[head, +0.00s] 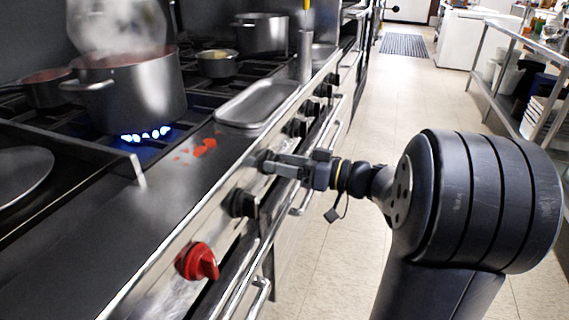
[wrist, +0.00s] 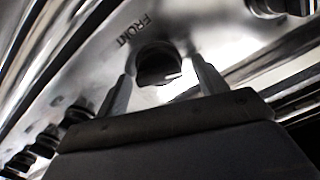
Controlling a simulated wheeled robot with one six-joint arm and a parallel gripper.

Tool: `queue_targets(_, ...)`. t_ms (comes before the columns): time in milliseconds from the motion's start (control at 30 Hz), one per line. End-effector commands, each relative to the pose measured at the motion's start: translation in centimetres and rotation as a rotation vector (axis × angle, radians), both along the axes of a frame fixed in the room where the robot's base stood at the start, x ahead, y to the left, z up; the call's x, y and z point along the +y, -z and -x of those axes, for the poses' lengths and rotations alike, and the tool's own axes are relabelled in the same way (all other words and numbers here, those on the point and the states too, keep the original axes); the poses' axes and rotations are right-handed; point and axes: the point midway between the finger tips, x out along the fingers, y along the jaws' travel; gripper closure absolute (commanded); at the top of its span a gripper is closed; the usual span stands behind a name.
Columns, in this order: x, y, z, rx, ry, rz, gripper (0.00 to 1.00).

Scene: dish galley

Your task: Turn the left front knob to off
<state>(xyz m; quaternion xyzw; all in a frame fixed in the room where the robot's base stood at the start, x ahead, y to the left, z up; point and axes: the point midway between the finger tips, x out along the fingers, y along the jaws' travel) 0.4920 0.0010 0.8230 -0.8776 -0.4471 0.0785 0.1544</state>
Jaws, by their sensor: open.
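A dark round knob (wrist: 158,65) is on the metal front panel in the wrist view, beside the printed word FRONT. A pale pointer mark on it runs toward the right. My gripper (wrist: 162,80) is open, with one finger on each side of the knob; I cannot tell whether they touch it. In the head view my gripper (head: 272,163) is at the stove's front panel and largely hides this knob. A blue flame (head: 147,134) burns under a large steaming pot (head: 135,95).
A black knob (head: 242,203) and a red knob (head: 198,262) are nearer on the panel; several black knobs (head: 297,127) are farther along. A metal tray (head: 257,102) and red spills (head: 203,147) are on the stove top. Rails (head: 262,290) run below the knobs. The floor (head: 400,100) is clear.

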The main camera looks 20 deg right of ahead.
Motion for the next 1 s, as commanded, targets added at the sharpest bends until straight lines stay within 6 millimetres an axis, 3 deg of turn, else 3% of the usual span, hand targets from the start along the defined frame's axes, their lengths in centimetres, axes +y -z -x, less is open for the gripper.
queue_targets(133, -0.02, 0.0, 0.0, 0.0, 0.0, 0.0, 0.33)
queue_targets(633, -0.04, 0.01, 0.02, 0.0, 0.0, 0.0, 0.74)
queue_targets(1000, -0.05, 0.04, 0.0, 0.048, 0.0, -0.034, 0.76)
